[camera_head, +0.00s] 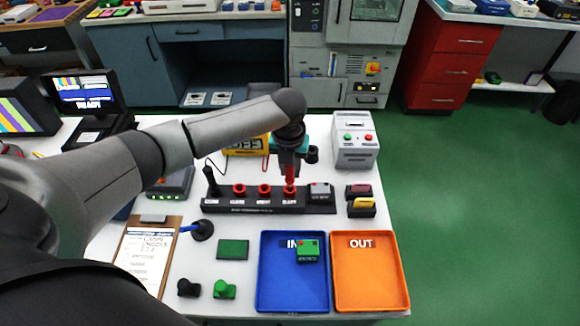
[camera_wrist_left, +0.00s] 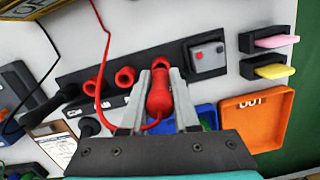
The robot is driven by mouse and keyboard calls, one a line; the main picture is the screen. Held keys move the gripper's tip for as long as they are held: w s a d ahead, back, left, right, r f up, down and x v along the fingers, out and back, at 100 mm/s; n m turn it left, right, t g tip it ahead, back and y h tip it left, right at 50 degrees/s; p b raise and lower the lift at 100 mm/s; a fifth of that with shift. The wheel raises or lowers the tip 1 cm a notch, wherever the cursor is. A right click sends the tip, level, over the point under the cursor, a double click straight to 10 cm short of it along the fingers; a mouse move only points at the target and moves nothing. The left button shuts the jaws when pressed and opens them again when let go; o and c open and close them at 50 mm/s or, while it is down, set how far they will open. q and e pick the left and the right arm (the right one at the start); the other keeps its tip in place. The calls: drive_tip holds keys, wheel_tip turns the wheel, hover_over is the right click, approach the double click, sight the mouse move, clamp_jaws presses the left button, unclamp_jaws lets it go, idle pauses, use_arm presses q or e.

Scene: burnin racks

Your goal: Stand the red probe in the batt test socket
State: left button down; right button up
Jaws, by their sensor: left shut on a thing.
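The red probe (camera_head: 290,172) hangs upright in my left gripper (camera_head: 291,163), over the rightmost red socket (camera_head: 290,189) of the black socket bar (camera_head: 225,207). I take this for the batt test socket; its label is too small to read surely. In the left wrist view the probe (camera_wrist_left: 159,97) sits between the two grey fingers, with its red cable trailing from it. The probe hides much of the socket (camera_wrist_left: 160,63) behind it. I cannot tell whether its tip is inside or just above the socket. My right gripper is not in view.
Two more red sockets (camera_head: 239,189) and a black probe (camera_head: 211,182) stand left on the bar. A yellow meter (camera_head: 246,145) is behind it. A blue IN tray (camera_head: 265,292) with a green board and an orange OUT tray (camera_head: 368,297) lie in front. A grey box (camera_head: 355,150) stands right.

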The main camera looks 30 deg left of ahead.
use_arm(q)
drive_tip(key=shift+p, duration=0.35)
idle(0.3)
drive_tip(key=shift+f+b, duration=0.95)
drive_tip(key=shift+f, duration=0.8)
idle(0.4)
drive_tip(key=c, duration=0.6)
unclamp_jaws()
drive_tip(key=shift+r, duration=0.1)
drive_tip(key=r, duration=0.5)
drive_tip(key=s+r+p, duration=0.1)
drive_tip(key=r, duration=0.4)
drive_tip(key=s+r+p, duration=0.1)
drive_tip(key=r, duration=0.4)
drive_tip(key=shift+d, duration=0.25)
